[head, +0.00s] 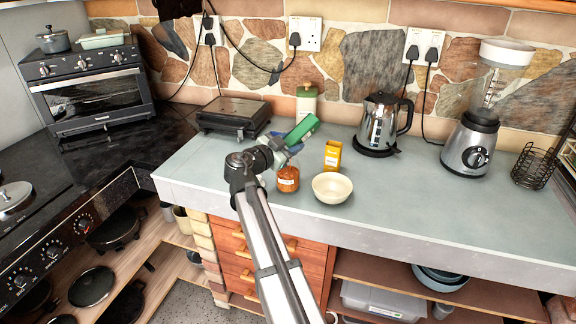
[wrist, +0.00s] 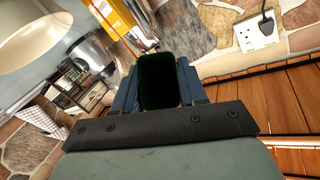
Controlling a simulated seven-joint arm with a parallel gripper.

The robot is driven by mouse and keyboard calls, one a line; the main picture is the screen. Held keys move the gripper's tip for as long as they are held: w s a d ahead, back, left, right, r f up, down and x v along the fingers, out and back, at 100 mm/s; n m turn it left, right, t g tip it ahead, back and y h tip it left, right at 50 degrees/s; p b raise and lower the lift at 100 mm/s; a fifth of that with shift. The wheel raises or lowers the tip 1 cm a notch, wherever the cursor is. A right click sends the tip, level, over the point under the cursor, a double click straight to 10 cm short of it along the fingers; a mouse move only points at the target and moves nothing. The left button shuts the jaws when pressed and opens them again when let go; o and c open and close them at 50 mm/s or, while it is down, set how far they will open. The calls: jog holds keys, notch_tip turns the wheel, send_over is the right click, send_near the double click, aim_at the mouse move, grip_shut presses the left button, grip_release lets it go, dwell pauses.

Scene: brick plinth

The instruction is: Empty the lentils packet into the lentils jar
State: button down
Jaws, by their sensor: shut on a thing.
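My gripper (head: 292,143) is shut on a green packet (head: 302,129), which it holds tilted above the counter. In the wrist view the packet looks dark green (wrist: 158,80), between the two blue fingers of my gripper (wrist: 157,88). A jar with orange-red contents and a pale label (head: 288,180) stands upright on the counter just below my gripper, apart from the packet. I cannot read the labels or tell whether the packet is open. The jar's top is partly hard to make out.
A yellow box (head: 333,154) and a cream bowl (head: 332,188) stand right of the jar. Behind are a black grill (head: 233,116), a pale green-lidded container (head: 306,103) and a kettle (head: 381,122). A blender (head: 472,140) stands farther right. The counter's front right is clear.

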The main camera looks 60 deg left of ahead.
jog(key=shift+w+r+m+g+h, duration=0.15)
jog(key=shift+w+m+g+h, duration=0.2)
jog(key=shift+g, duration=0.65)
